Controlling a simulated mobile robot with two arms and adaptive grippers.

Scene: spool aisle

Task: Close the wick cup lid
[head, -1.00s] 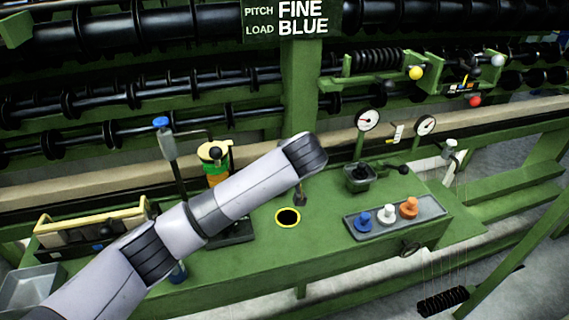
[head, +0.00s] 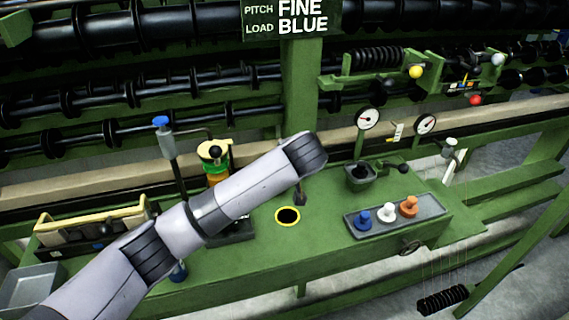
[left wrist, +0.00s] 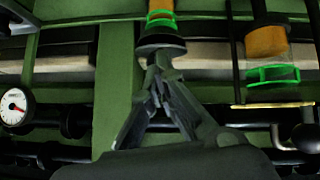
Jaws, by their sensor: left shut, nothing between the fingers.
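In the head view a cup-like fitting (head: 217,182) has an orange body, a green band and a yellow top with a black knob. It stands behind my left forearm, on the green bench. I take it as the wick cup; whether its lid is raised is unclear. In the left wrist view, an orange body with a green ring (left wrist: 265,42) is at the upper right, with a thin yellow edge below. My left gripper (left wrist: 160,62) is shut and empty, its tips close to a dark collar under another orange piece; contact is unclear. The forearm hides it in the head view.
A tray (head: 432,229) with blue, white and orange knobbed pieces lies on the bench at right. A yellow-rimmed hole (head: 288,216) is mid-bench. A dark cup-shaped fitting (head: 360,178) and gauges (head: 368,118) stand behind. A blue-topped post (head: 172,148) rises left of the orange fitting.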

